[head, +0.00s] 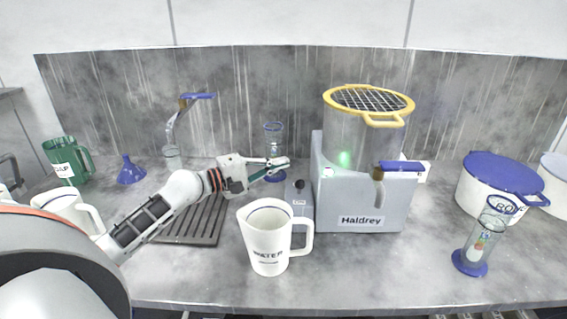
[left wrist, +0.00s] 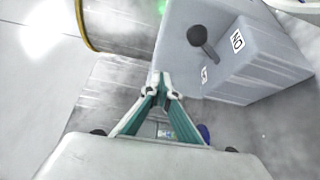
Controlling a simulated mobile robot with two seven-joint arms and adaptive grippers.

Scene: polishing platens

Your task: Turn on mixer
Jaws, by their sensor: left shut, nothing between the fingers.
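The mixer (head: 350,212) is a grey machine marked "Haldrey", with a metal pot under a yellow-rimmed mesh lid (head: 368,100). A grey switch box (head: 301,204) stands at the mixer's left side. It carries a dark ball-ended lever (left wrist: 197,36) and a label reading "ON", upside down in the left wrist view (left wrist: 237,40). My left gripper (head: 286,162) is shut and empty, just above and behind the box. In the left wrist view its fingertips (left wrist: 162,77) are apart from the lever.
A white mug marked "WATER" (head: 267,244) stands in front of the box. A glass cylinder (head: 273,140) stands behind the gripper. A blue-handled tap (head: 400,166) reaches out before the mixer. A blue-lidded pot (head: 480,195) and another cylinder (head: 485,240) are at right.

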